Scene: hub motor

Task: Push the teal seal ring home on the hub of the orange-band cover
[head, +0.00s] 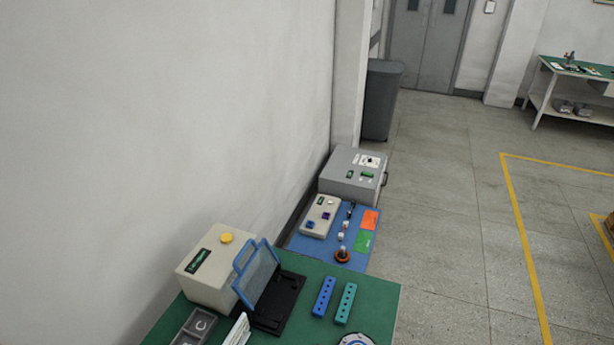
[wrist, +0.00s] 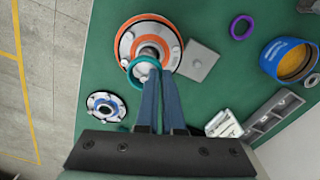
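In the wrist view, the orange-band cover (wrist: 128,40) lies on the green table with its metal hub (wrist: 149,54) facing up. The teal seal ring (wrist: 131,82) appears at the near side of the hub, over the cover's lower edge. I cannot tell whether it is around the hub or above it. My gripper (wrist: 160,76) has its two blue fingers close together at the ring's right side, apparently shut on the ring's rim. The fingers hide part of the ring and cover. The head view does not show the gripper, ring or orange-band cover.
A blue-band cover (wrist: 105,106) lies left of my fingers. A grey square plate (wrist: 197,61), purple ring (wrist: 241,27), blue container (wrist: 288,60) and grey compartment tray (wrist: 270,120) lie to the right. In the head view, a blue-framed flap (head: 258,271) stands on the green table (head: 384,301).

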